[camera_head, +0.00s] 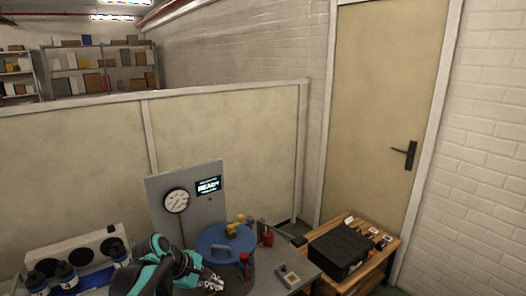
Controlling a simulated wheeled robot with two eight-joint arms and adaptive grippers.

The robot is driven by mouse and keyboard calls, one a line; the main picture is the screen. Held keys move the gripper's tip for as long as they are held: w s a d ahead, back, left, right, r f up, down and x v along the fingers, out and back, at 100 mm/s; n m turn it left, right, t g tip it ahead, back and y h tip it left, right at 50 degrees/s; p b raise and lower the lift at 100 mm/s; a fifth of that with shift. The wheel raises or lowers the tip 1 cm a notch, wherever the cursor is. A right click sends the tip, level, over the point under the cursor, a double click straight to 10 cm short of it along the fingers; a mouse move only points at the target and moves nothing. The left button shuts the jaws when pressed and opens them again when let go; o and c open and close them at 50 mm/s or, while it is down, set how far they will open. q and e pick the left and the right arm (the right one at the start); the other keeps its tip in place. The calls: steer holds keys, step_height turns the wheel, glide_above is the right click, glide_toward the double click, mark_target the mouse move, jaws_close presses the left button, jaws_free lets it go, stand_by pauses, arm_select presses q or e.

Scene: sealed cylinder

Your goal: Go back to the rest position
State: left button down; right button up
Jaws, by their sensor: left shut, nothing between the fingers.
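My left gripper (212,283) shows at the bottom centre, at the end of my teal and black arm. It is shut and holds nothing. It is in front of a blue round-lidded cylinder (216,243) with yellow parts on top, on a grey bench; I cannot tell how far apart they are. My right gripper is not in view.
A grey panel with a gauge (176,200) and a lit READY display (208,186) stands behind the cylinder. Dark numbered bottles (66,275) stand at left. A small switch box (287,275) is at right. A wooden table bears a black case (341,250).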

arm_select(q)
steer(key=s+a+f+m+t+y, duration=0.1)
steer(key=s+a+m+y, duration=0.1)
steer(key=s+m, duration=0.6)
steer(key=s+a+f+m+t+y, duration=0.1)
steer(key=s+m, duration=0.6)
steer(key=s, duration=0.7)
steer(key=shift+a+f+m+t+y, duration=0.25)
steer(key=shift+a+m+t+y, duration=0.2)
steer(key=shift+y, duration=0.75)
steer(key=shift+w, duration=0.1)
